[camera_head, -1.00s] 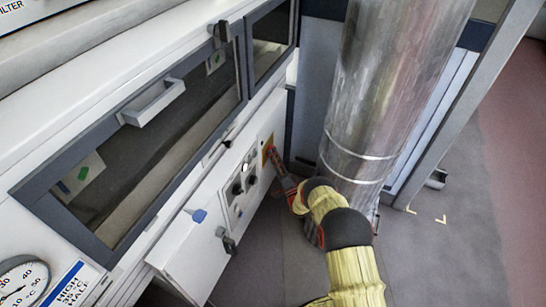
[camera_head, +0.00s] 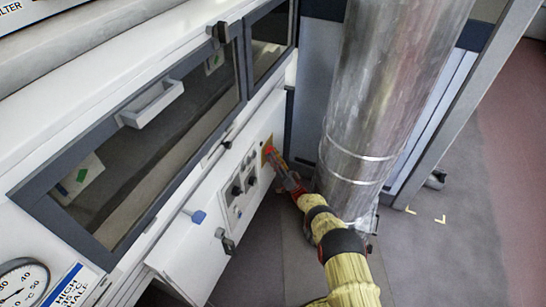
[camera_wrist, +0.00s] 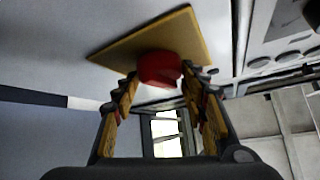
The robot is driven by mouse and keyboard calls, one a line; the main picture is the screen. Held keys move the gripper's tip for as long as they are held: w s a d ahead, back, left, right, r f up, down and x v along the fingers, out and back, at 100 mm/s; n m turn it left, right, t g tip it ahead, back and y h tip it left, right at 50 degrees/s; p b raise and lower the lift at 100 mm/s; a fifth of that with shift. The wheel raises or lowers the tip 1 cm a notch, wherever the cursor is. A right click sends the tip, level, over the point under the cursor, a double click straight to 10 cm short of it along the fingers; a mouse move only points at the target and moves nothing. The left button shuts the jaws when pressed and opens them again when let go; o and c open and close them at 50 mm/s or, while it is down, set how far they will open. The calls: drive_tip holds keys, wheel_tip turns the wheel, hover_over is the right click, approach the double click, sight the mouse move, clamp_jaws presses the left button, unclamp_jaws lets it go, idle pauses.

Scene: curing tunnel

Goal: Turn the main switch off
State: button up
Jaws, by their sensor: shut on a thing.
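The main switch is a red knob (camera_wrist: 160,67) on a yellow square plate (camera_wrist: 118,50), on the white front panel of the machine. In the head view the plate (camera_head: 265,146) shows at the right end of that panel, with the knob mostly covered by my gripper (camera_head: 271,156). In the wrist view the two fingers of my gripper (camera_wrist: 161,78) stand on either side of the knob at their tips. My gripper is shut on the knob. The angle of the knob is hard to tell.
A control panel (camera_head: 238,190) with dark knobs is left of the switch. A blue-tagged part (camera_head: 198,215) and a dark latch (camera_head: 227,242) are lower left. A thick metal duct (camera_head: 385,90) rises close to the right of my arm.

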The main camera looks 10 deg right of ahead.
drive_tip(key=shift+a+r+n+y, duration=0.15)
drive_tip(key=shift+r+n+y, duration=0.15)
drive_tip(key=shift+r, duration=0.05)
drive_tip(key=o, duration=1.1)
drive_tip(key=shift+s+f, duration=0.1)
drive_tip(key=shift+f, duration=0.05)
drive_tip(key=shift+o, duration=0.2)
drive_tip(key=shift+r, duration=5.05)
